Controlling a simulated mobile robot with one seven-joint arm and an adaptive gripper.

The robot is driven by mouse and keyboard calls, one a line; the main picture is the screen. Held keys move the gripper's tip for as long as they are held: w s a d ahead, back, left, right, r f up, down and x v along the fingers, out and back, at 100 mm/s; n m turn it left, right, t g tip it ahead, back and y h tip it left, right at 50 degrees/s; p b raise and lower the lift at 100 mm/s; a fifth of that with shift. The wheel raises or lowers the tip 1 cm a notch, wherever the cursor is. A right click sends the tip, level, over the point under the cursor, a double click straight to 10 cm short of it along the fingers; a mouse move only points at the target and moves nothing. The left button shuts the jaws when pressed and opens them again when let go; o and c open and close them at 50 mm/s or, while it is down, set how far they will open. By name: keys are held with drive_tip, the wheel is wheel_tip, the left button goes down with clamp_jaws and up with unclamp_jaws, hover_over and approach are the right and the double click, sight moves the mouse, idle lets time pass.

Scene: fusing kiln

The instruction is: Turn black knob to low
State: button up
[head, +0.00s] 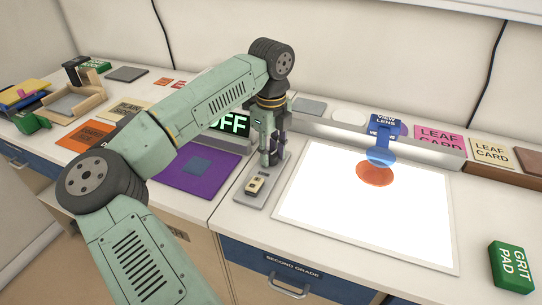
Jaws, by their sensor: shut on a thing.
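A grey control plate (248,200) lies on the counter just left of the bright white light panel (335,215). A cream switch block (256,184) stands on its front part. My gripper (270,158) points down over the back part of the plate, shut on the black knob, which the fingers and the small view mostly hide. The knob's pointer and its low mark cannot be made out. Behind my arm, a dark display (232,123) shows green letters, of which "FF" is visible.
A purple mat (182,176) with a blue square lies left of the plate. A blue view lens (384,127) stands over an orange disc (374,174) on the panel. A green grit pad (511,267) lies at the right. Several cards and trays line the counter.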

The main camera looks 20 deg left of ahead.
drive_tip(key=m+b, duration=0.2)
drive_tip(key=m, duration=0.1)
drive_tip(key=shift+f+m, duration=0.15)
drive_tip(key=shift+m, duration=0.25)
drive_tip(key=m+b, duration=0.2)
drive_tip(key=m, duration=0.1)
drive_tip(key=shift+m, duration=0.3)
drive_tip(key=m, duration=0.3)
drive_tip(key=shift+m+b, duration=0.3)
drive_tip(key=shift+b, duration=0.05)
drive_tip(key=m, duration=1.1)
drive_tip(key=shift+r+m, duration=0.2)
drive_tip(key=shift+m, duration=0.2)
drive_tip(key=m, duration=0.3)
drive_tip(key=shift+m, duration=2.2)
